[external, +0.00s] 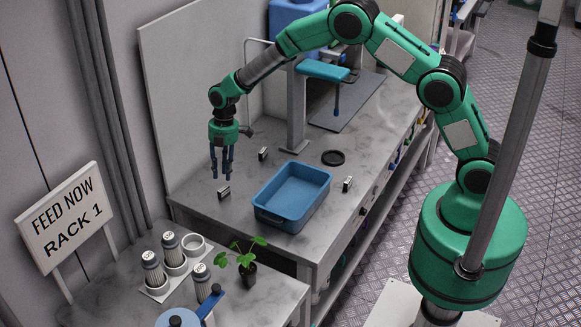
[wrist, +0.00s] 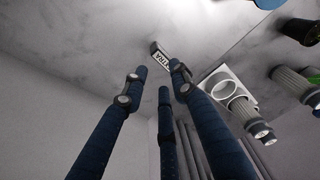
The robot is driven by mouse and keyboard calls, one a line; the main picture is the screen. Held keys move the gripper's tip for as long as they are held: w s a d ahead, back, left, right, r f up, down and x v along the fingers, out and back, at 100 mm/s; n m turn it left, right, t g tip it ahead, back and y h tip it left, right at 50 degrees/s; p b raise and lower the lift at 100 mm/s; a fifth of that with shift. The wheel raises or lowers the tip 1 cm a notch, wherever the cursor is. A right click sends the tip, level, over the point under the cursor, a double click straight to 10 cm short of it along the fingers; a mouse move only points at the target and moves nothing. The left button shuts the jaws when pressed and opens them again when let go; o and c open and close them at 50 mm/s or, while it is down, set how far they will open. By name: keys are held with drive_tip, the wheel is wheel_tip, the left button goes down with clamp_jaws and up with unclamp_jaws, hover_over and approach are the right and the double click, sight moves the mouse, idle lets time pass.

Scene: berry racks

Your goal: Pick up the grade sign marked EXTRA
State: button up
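A small sign (external: 224,192) with a dark frame and white face stands on the marble bench left of the blue tray. In the wrist view the sign (wrist: 160,54) shows black letters that read as part of EXTRA, partly hidden by a fingertip. My gripper (external: 221,172) hangs pointing down just above this sign. In the wrist view its dark blue fingers (wrist: 160,76) are spread apart with nothing between them, and the sign lies beyond their tips. Two similar small signs stand at the back (external: 263,154) and right of the tray (external: 347,184); their lettering is too small to read.
An empty blue tray (external: 276,221) stands right of the near sign. A grey post (external: 297,115) and a black ring (external: 333,158) are behind it.

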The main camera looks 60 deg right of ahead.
sight(222, 189)
drive_tip(key=shift+a+f, duration=0.2)
drive_tip(key=shift+f, duration=1.1)
drive_tip(key=shift+a+f, duration=0.25)
drive_tip(key=shift+f, duration=1.05)
drive_tip(key=shift+a+f, duration=0.25)
drive_tip(key=shift+f, duration=1)
drive_tip(key=c, duration=0.6)
